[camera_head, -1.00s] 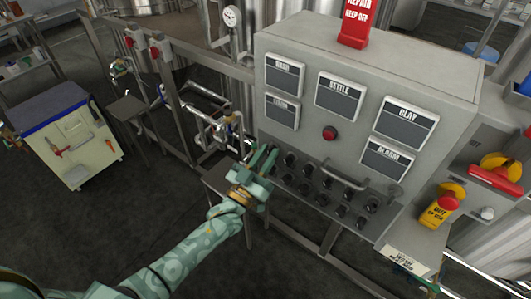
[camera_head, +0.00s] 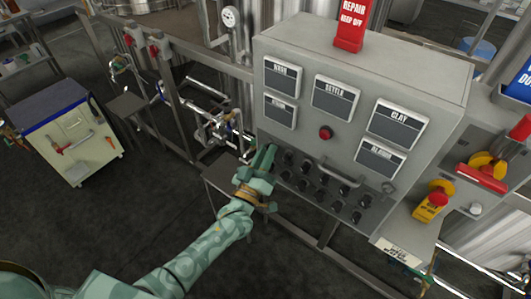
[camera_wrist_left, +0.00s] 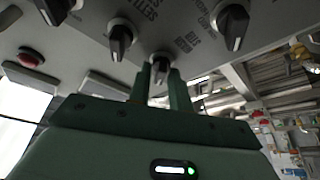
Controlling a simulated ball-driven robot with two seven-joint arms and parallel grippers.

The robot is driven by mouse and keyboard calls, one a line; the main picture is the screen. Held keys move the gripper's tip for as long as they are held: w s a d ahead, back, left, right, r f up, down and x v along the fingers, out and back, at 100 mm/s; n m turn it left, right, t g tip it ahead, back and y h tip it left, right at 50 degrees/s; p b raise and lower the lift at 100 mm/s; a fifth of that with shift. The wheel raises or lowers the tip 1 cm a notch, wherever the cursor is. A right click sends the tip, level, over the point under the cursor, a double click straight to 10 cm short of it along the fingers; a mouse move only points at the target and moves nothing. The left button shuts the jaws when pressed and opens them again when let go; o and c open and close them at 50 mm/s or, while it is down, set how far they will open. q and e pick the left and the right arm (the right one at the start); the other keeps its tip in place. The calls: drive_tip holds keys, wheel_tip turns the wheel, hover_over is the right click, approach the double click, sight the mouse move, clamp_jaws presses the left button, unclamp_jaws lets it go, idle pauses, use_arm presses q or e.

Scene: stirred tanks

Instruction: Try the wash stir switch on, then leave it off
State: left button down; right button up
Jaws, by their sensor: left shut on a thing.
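My left gripper (camera_head: 263,160) is at the left end of the switch rows on the grey control panel. In the left wrist view its two green fingers (camera_wrist_left: 160,85) are shut on a dark switch knob (camera_wrist_left: 160,66) with a pale pointer. Lettering that seems to read STIR is printed by this knob; the rest of its label is hard to read. The fingers hide part of the knob, so its exact setting cannot be told. The WASH plate (camera_head: 282,77) is at the panel's upper left. My right gripper is not in view.
Other black knobs stand close by, one to the left (camera_wrist_left: 120,40) and one to the right (camera_wrist_left: 234,25). A red button (camera_head: 326,132) sits above the rows. Dark floor lies open at lower left.

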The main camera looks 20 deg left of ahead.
use_arm(q)
drive_tip(key=shift+f, duration=0.1)
drive_tip(key=c, duration=1.5)
unclamp_jaws()
drive_tip(key=shift+s, duration=0.1)
drive_tip(key=v, duration=1.6)
drive_tip(key=shift+s, duration=0.1)
